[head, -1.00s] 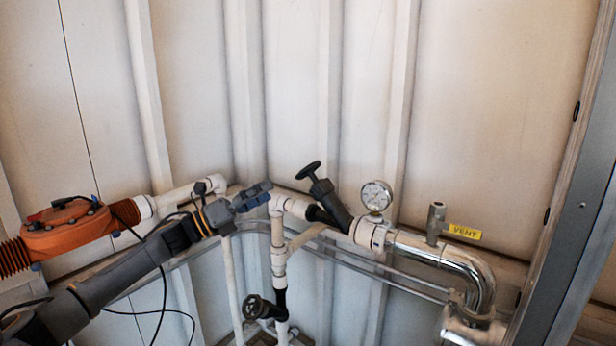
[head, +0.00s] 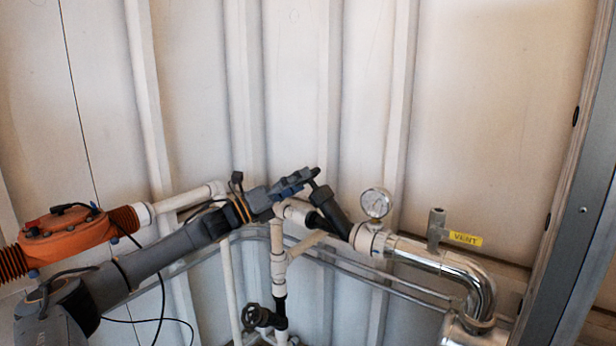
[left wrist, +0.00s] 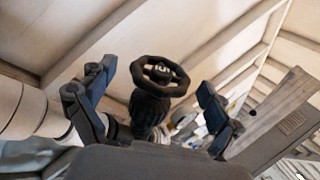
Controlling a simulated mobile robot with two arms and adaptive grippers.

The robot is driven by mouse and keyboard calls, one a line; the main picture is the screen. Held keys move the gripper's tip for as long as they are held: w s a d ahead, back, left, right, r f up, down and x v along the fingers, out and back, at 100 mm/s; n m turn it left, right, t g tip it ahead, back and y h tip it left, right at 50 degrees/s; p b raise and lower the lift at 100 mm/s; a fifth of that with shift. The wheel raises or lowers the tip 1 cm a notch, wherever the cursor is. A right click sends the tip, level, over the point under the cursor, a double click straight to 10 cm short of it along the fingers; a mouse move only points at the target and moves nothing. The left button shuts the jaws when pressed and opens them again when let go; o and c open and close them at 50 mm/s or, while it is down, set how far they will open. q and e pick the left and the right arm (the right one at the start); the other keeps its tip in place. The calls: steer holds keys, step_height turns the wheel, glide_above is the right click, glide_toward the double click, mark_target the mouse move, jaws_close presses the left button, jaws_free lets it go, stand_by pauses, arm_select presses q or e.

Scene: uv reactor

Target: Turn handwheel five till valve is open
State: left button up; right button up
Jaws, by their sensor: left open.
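A black handwheel (left wrist: 160,72) on a black valve body (left wrist: 150,112) shows in the left wrist view, between the two open fingers of my left gripper (left wrist: 155,95). The fingers stand apart on both sides and do not appear to touch the wheel. In the head view my left gripper (head: 300,180) reaches the top of the slanted black valve (head: 332,212) and mostly hides its handwheel. A second black handwheel (head: 256,316) sits lower on the vertical pipe. My right gripper is not in view. No number can be read clearly on the wheels.
A pressure gauge (head: 376,203) stands right of the slanted valve. A vent fitting (head: 437,230) with a yellow label (head: 466,239) and a shiny bent pipe (head: 480,285) lie further right. An orange unit (head: 65,236) is at left. White wall panels stand behind.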

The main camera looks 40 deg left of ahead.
arm_select(q)
steer(key=shift+p+x, duration=0.4)
steer(key=shift+x, duration=0.65)
steer(key=shift+s, duration=0.1)
steer(key=c, duration=1.1)
